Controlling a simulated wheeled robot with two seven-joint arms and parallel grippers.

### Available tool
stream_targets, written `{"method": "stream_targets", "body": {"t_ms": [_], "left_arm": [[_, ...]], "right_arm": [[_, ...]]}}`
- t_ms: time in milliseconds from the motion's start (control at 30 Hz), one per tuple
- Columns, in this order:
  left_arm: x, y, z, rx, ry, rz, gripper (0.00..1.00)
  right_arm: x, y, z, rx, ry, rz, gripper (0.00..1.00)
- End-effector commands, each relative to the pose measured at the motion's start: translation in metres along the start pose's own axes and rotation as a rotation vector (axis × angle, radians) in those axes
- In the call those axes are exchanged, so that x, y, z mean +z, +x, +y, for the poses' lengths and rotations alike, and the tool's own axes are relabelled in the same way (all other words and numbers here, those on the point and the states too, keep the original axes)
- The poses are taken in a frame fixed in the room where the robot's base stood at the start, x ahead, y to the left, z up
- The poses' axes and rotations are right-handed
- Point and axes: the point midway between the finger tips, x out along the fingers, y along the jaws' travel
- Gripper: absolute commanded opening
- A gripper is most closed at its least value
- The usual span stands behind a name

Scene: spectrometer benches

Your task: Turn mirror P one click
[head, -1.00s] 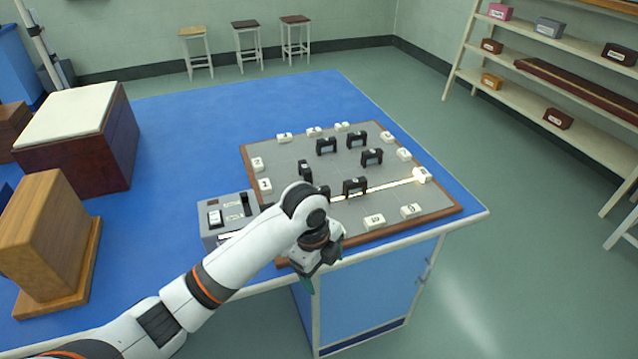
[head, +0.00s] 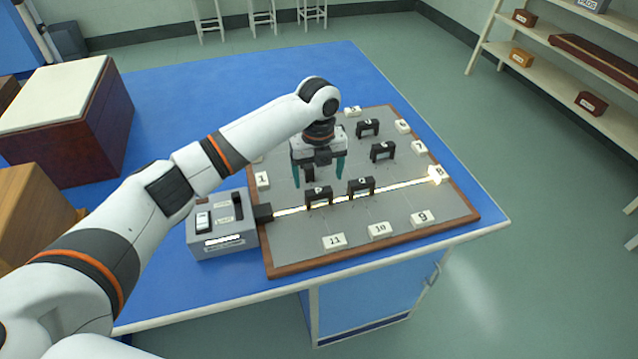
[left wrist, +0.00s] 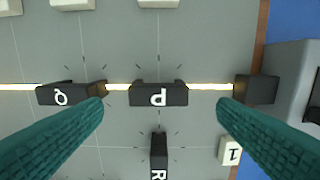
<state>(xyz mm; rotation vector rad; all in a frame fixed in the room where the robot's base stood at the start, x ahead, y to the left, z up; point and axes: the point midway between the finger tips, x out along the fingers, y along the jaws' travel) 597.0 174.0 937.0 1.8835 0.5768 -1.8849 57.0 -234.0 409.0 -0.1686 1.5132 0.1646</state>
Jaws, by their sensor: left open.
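Mirror P (left wrist: 158,94) is a small black block with a white letter, standing on the grey board in the left wrist view. It also shows in the head view (head: 318,196). My left gripper (head: 319,180) is open above the board near mirror P, its green fingers spread and empty. In the left wrist view the fingers (left wrist: 160,104) come in on either side of P, apart from it. The bright beam runs straight along the line of P and mirror Q (left wrist: 62,94). My right gripper is not in view.
Mirror R (left wrist: 158,155) stands close to P. The grey source box (head: 222,228) is at the board's left edge. White numbered blocks, such as 11 (head: 334,241), line the board (head: 290,255). A lit white block (head: 437,174) stands at the right. More black mirrors stand behind.

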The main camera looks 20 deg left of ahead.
Motion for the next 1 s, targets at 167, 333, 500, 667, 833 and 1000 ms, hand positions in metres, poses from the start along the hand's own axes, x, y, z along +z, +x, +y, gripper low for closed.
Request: {"method": "stream_targets", "body": {"t_ms": [167, 333, 500, 667, 833, 1000], "left_arm": [[0.001, 0.03, 0.0, -0.002, -0.001, -0.002, 0.82], [0.0, 0.045, 0.0, 0.001, -0.001, 0.0, 0.82], [0.0, 0.049, 0.0, 0.001, -0.001, 0.001, 0.82], [0.0, 0.049, 0.0, 0.001, 0.0, 0.001, 0.82], [0.0, 0.049, 0.0, 0.001, -0.001, 0.001, 0.56], [0.0, 0.049, 0.0, 0.001, -0.001, 0.001, 0.37]], "right_arm": [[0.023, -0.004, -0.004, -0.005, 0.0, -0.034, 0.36], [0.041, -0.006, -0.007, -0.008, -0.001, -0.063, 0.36], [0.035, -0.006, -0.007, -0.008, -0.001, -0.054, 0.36], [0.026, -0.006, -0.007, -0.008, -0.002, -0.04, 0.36], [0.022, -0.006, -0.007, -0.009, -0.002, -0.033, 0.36], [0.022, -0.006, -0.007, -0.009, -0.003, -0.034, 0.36]]}}
